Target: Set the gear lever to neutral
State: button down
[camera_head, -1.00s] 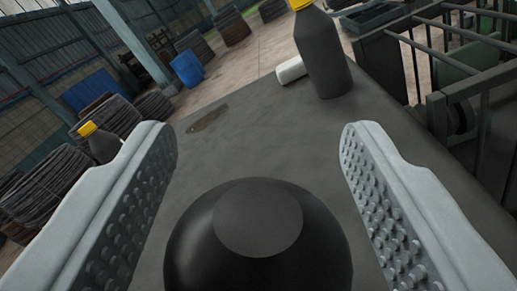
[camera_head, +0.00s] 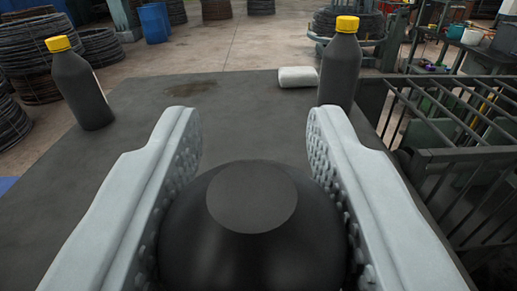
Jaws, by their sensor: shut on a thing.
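A round black knob with a flat top (camera_head: 252,225), which looks like the gear lever's knob, sits at the bottom middle of the view. My gripper (camera_head: 254,140) has its two pale grey studded fingers on either side of the knob and is shut on it. The lever's shaft and its gate are hidden below the knob, so the lever's position cannot be told.
A dark bottle with a yellow cap (camera_head: 82,85) stands at left on the grey surface (camera_head: 240,110). Another (camera_head: 341,65) stands beyond the right finger, beside a white object (camera_head: 298,77). A barred metal frame (camera_head: 460,150) is at right. Wire coils (camera_head: 30,50) and a blue barrel (camera_head: 154,24) lie behind.

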jog(key=shift+a, duration=0.35)
jog(key=c, duration=0.9)
grip_release()
jog(key=s, duration=1.7)
jog(key=shift+s+d, duration=0.2)
jog(key=shift+d, duration=0.1)
